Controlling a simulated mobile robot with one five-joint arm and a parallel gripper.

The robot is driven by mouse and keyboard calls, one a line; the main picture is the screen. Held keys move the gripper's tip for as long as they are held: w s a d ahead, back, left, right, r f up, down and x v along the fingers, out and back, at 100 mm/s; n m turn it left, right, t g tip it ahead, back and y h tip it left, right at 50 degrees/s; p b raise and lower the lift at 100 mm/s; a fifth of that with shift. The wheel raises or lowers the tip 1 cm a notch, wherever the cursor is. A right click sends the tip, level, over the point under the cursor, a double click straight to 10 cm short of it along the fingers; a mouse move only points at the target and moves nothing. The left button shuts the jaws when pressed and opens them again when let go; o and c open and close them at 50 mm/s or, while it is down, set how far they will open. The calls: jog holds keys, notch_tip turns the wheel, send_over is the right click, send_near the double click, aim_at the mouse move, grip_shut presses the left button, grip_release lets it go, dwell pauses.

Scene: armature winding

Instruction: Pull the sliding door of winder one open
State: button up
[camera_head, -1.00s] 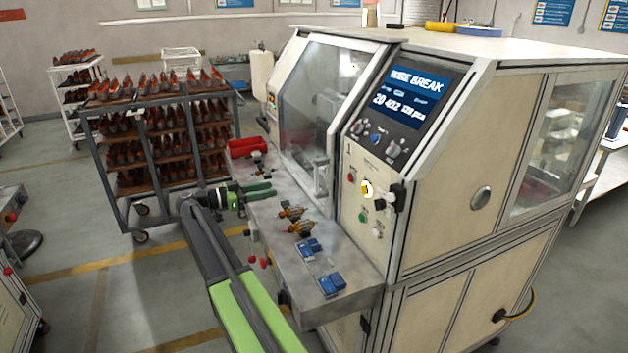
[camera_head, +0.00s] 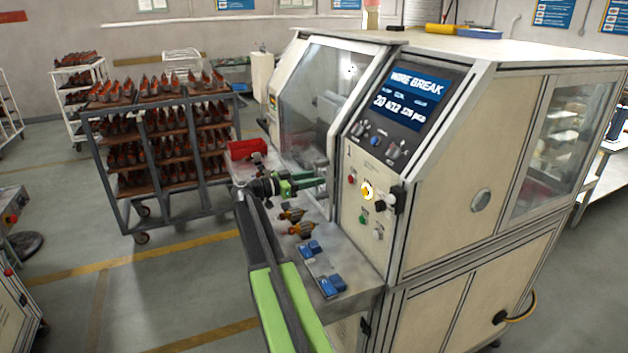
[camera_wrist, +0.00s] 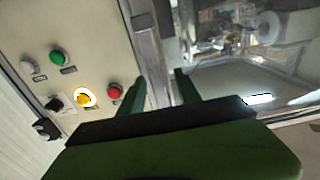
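Winder one (camera_head: 450,170) is the cream machine with the "WIRE BREAK" screen and a "1" on its panel. Its clear sliding door (camera_head: 315,90) is in the front, left of the control panel, and looks closed. My gripper (camera_head: 322,182) is at the lower right of the door, above the front ledge. In the wrist view my gripper's two green fingers (camera_wrist: 160,80) are apart. A grey upright at the door's edge (camera_wrist: 152,45) lies between or just beyond them. I cannot tell whether they touch it, and the door handle is not clear.
Buttons (camera_head: 366,191) and knobs sit just right of my gripper. The ledge (camera_head: 345,262) below holds orange-brown armatures (camera_head: 295,222), blue blocks (camera_head: 328,285) and a red bin (camera_head: 247,150). A loaded rack (camera_head: 165,150) stands to the left. The floor between is free.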

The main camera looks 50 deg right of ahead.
jog(key=shift+s+d, duration=0.2)
jog(key=shift+d, duration=0.3)
jog(key=shift+c, duration=0.3)
grip_shut()
dwell(0.7)
